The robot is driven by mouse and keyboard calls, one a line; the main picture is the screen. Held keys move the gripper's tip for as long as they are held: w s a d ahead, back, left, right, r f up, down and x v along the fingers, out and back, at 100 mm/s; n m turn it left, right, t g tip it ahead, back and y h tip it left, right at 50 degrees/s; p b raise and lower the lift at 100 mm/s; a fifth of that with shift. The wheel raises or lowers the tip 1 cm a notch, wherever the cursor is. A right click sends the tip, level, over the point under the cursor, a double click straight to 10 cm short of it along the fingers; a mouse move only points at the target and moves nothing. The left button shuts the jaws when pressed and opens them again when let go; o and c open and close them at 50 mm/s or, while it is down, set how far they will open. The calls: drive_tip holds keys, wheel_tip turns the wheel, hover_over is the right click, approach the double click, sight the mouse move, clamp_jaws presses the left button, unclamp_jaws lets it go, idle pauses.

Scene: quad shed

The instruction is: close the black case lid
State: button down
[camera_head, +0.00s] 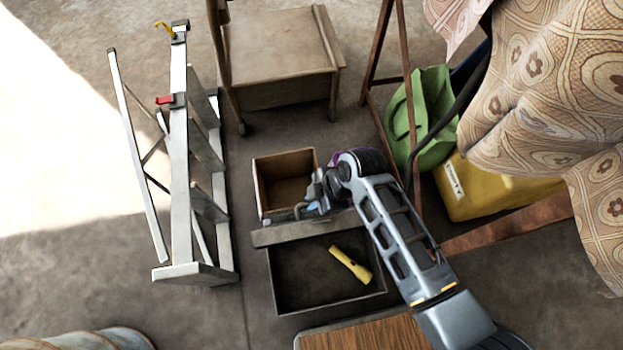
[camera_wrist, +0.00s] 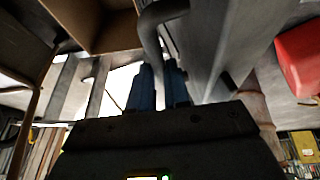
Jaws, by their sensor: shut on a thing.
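The black case (camera_head: 300,293) lies open on the floor in the head view, with a yellow flashlight (camera_head: 350,265) inside it. Its lid (camera_head: 285,234) stands up steeply along the case's far edge, seen nearly edge-on; it also shows as a grey panel in the wrist view (camera_wrist: 212,40). My gripper (camera_head: 309,208) is at the far side of the lid. In the wrist view my blue fingers (camera_wrist: 161,82) are shut on the curved grey handle (camera_wrist: 150,30) beside the lid. The exact contact is partly hidden.
An open wooden box (camera_head: 262,190) stands just behind the lid. A metal stepladder (camera_head: 180,160) is at left, a wooden cabinet (camera_head: 280,50) at the back. A green container (camera_head: 430,115) and yellow container (camera_head: 490,190) are at right. A wooden surface (camera_head: 365,335) is close in front.

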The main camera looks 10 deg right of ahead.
drive_tip(key=s+f+n+t+b, duration=0.1)
drive_tip(key=s+f+t+b, duration=0.15)
drive_tip(key=s, duration=0.35)
drive_tip(key=s+f+t+b, duration=0.1)
drive_tip(key=s+t+b, duration=0.1)
drive_tip(key=s+t, duration=0.3)
drive_tip(key=s+f+n+t+y+b, duration=0.1)
drive_tip(key=s+f+t+b, duration=0.4)
drive_tip(key=s+f+b, duration=0.6)
drive_tip(key=shift+s+f+n+b, duration=0.2)
drive_tip(key=shift+n+b, duration=0.4)
drive_tip(key=shift+b, duration=1.3)
drive_tip(key=shift+s+f, duration=0.1)
drive_tip(key=shift+s, duration=0.05)
drive_tip(key=c, duration=1.1)
unclamp_jaws()
drive_tip(key=shift+s+d, duration=0.1)
drive_tip(key=shift+s, duration=0.05)
drive_tip(key=p+v, duration=0.2)
drive_tip(key=v, duration=0.5)
drive_tip(key=shift+d, duration=0.15)
drive_tip(key=shift+s+r, duration=0.1)
drive_tip(key=shift+r, duration=0.2)
